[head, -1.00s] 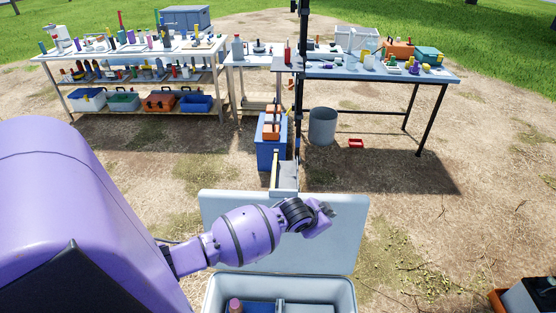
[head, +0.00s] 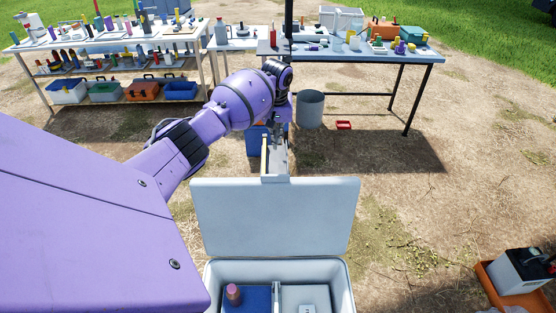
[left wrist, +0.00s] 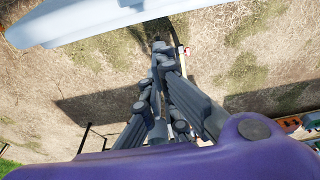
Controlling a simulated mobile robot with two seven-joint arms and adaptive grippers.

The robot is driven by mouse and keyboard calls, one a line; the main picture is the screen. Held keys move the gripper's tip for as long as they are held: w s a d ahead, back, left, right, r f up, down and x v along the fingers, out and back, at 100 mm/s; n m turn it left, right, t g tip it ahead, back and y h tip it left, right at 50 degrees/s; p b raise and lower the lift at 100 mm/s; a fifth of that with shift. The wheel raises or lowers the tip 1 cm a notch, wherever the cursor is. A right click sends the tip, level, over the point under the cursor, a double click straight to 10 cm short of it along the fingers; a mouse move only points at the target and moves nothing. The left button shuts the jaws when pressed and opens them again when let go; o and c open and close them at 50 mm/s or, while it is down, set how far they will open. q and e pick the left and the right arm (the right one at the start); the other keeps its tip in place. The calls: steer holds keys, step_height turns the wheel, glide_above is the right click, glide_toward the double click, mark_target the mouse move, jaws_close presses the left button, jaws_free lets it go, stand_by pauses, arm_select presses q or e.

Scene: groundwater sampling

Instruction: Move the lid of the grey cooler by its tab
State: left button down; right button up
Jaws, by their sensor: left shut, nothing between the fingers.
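The grey cooler (head: 347,284) stands open at the bottom centre of the head view. Its pale lid (head: 275,218) stands raised at the far side. A narrow grey piece that looks like the tab (head: 276,168) juts up from the middle of the lid's upper edge. My left gripper (head: 277,138) is beyond the lid's upper edge and overlaps the top of that piece in the picture. In the left wrist view its fingers (left wrist: 160,47) are closed and empty, and the lid (left wrist: 90,20) crosses the upper left. I cannot tell whether they touch. My right gripper is out of view.
A pink-capped bottle (head: 233,293) stands inside the cooler. Behind the lid are a blue bin (head: 253,142) and a grey bucket (head: 310,110). Laden tables stand at the back. An orange tray (head: 494,287) holds a battery-like box at the lower right. Bare ground lies right of the cooler.

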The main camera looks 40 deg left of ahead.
arm_select(q)
steer(key=f, duration=0.2)
steer(key=s+d+f, duration=0.1)
steer(key=f, duration=0.5)
steer(key=shift+s+d+f, duration=0.15)
steer(key=shift+s+f, duration=0.1)
steer(key=shift+s, duration=0.15)
steer(key=shift+s+f, duration=0.1)
steer(key=shift+f, duration=0.05)
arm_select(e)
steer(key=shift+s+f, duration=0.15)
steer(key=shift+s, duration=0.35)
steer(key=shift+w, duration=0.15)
